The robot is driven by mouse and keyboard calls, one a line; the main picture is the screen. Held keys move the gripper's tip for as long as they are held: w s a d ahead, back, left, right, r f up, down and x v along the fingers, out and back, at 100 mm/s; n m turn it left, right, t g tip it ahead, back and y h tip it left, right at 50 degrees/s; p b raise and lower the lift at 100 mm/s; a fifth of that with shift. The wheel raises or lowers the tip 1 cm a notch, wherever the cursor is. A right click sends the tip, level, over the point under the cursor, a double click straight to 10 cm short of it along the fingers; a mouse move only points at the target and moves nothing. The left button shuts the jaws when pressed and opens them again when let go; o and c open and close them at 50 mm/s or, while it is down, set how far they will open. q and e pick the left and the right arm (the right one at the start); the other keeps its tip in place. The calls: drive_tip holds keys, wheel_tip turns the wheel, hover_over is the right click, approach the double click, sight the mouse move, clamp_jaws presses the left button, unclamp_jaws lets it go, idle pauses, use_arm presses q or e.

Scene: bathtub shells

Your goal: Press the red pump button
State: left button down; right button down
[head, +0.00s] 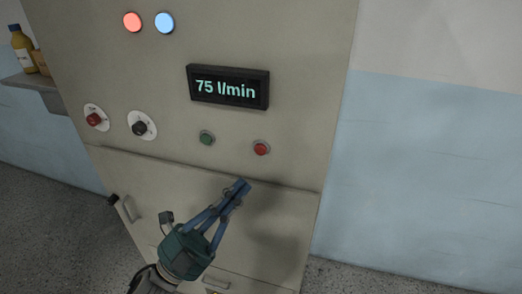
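The red button (261,148) is a small round cap in a grey ring on the beige panel (300,100), below the display. A green button (206,138) sits to its left. My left gripper (241,186) comes up from the bottom of the head view, its blue fingers together and nothing seen between them. Its fingertips are below and slightly left of the red button in the picture, apart from it. How far they are from the panel is hard to tell. My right gripper is not in view.
The display (229,87) reads 75 l/min. A red knob (94,119) and a black knob (140,128) are on the panel's left, with red (132,22) and blue (164,23) lamps above. Lower doors have handles (133,210). A shelf (38,90) holds bottles.

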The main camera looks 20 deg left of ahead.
sight(260, 150)
use_arm(q)
drive_tip(key=shift+w+d+b, duration=0.15)
drive_tip(key=shift+w+b, duration=0.45)
drive_tip(key=shift+w, duration=3.9)
drive_tip(key=shift+w, duration=0.4)
drive_tip(key=shift+w, duration=0.35)
drive_tip(key=shift+s, duration=0.8)
